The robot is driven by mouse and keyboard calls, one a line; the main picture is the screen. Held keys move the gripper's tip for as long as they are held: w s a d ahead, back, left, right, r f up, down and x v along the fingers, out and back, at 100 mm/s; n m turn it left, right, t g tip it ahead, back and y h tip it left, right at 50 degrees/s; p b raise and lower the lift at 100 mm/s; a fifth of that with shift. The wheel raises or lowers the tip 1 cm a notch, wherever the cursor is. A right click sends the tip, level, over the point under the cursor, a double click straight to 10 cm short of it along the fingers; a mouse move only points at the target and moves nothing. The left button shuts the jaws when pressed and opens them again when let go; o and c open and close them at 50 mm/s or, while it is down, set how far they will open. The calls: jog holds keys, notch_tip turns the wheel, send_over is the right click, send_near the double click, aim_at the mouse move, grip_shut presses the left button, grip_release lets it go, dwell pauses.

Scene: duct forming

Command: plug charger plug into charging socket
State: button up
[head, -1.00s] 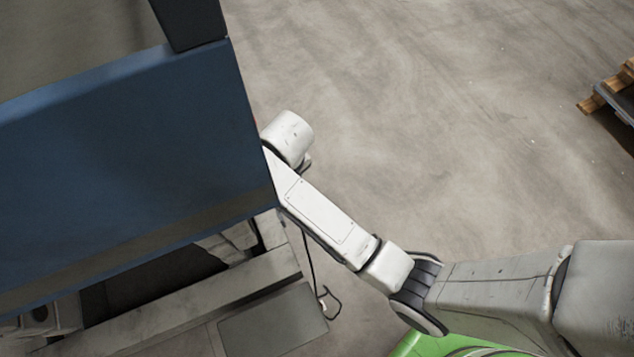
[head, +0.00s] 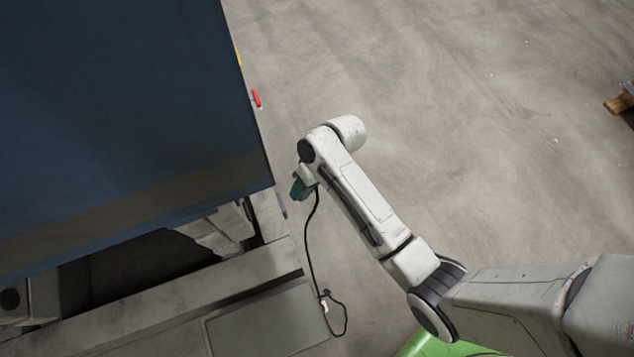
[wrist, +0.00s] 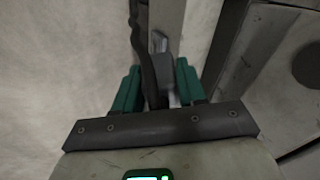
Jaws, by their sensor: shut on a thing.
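My gripper (head: 298,187) shows in the head view at the end of my arm, just right of the blue machine's lower corner. In the wrist view its green fingers (wrist: 158,84) are shut on a dark grey plug (wrist: 163,68), which sits between them with a lighter metallic end pointing up the picture. A black cable (wrist: 139,50) runs beside the plug. In the head view the cable (head: 312,250) hangs from the gripper down to the machine's base. I cannot make out the charging socket in either view.
A large blue machine (head: 120,120) fills the left of the head view, with a grey base frame (head: 180,300) below it. A red part (head: 256,98) sticks out on its right side. Bare concrete floor (head: 450,120) lies open to the right. A pallet (head: 620,102) stands at the far right.

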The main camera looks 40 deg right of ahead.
jog(key=d+f+m+t+y+b, duration=0.2)
jog(key=f+m+t+y+b, duration=0.1)
jog(key=f+b, duration=0.4)
jog(key=w+d+f+m+t+y+b, duration=0.1)
jog(key=f+t+y+b, duration=0.4)
jog(key=b, duration=0.5)
notch_tip(320, 180, down, 3)
jog(key=shift+d+r+m+y+b, duration=0.15)
jog(key=shift+d+m+y+b, duration=0.2)
jog(key=shift+d+m+y, duration=0.65)
jog(key=shift+w, duration=0.1)
jog(key=shift+w+a+p, duration=0.15)
jog(key=shift+w+a, duration=0.15)
jog(key=shift+a, duration=0.6)
jog(key=shift+w+a+p, duration=0.15)
jog(key=shift+w+a, duration=0.1)
jog(key=shift+a, duration=0.65)
jog(key=shift+w+a+p, duration=0.15)
jog(key=shift+w+a, duration=0.15)
jog(key=shift+a, duration=0.6)
jog(key=shift+w+a, duration=0.15)
jog(key=shift+a, duration=0.45)
jog(key=o, duration=1.1)
jog(key=shift+c, duration=0.2)
